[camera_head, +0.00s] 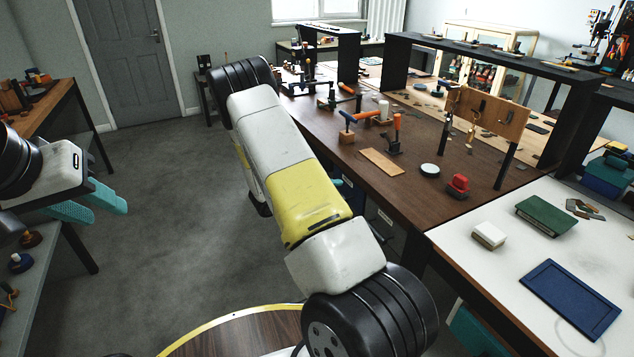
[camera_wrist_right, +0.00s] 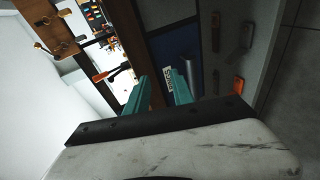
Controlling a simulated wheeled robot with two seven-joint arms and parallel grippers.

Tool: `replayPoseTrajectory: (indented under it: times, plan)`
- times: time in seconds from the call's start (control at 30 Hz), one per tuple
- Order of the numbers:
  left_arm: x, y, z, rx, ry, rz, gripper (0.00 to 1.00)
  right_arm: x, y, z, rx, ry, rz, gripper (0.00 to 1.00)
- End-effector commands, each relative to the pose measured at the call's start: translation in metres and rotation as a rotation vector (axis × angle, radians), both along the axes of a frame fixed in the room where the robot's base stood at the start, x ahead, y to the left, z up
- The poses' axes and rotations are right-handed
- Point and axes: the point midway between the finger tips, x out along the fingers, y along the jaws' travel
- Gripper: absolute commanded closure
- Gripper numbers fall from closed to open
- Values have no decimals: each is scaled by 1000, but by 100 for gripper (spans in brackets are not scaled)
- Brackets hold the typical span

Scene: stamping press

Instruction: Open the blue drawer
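The blue drawer (camera_wrist_right: 170,50) shows in the right wrist view as a dark blue front with a white label and a grey metal handle (camera_wrist_right: 190,72). My right gripper (camera_wrist_right: 159,92) is open, with its two teal fingers apart and pointing towards the drawer front. The right fingertip is close to the label and handle; I cannot tell whether it touches. The handle does not appear to be between the fingers. In the head view my right arm hides most of the drawer area. My left gripper (camera_head: 98,205) is open and empty at the far left.
A wooden workbench (camera_head: 400,184) with tools stands right of my right arm. A white table (camera_head: 480,262) with a blue tray (camera_head: 571,298) and a green book-like box (camera_head: 546,215) adjoins it. Grey floor (camera_head: 150,220) is free at left. Other handles (camera_wrist_right: 238,85) show on a grey panel.

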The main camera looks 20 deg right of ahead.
Motion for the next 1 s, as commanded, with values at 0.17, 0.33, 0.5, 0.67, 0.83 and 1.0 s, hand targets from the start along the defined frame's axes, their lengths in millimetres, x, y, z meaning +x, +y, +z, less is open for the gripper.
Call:
replayPoseTrajectory:
  times: [0.17,0.33,0.5,0.67,0.83,1.0]
  plan:
    - [0,0,0,0,0,0,64,25,8,-49,-87,-11,155,71]
    - [0,0,0,0,0,0,64,34,11,-67,-110,-21,217,71]
    - [0,0,0,0,0,0,64,43,-6,-72,-109,-23,220,71]
    - [0,0,0,0,0,0,64,55,-30,-77,-109,-23,219,71]
    - [0,0,0,0,0,0,64,65,-48,-80,-108,-22,219,71]
    - [0,0,0,0,0,0,64,69,-54,-82,-109,-21,221,71]
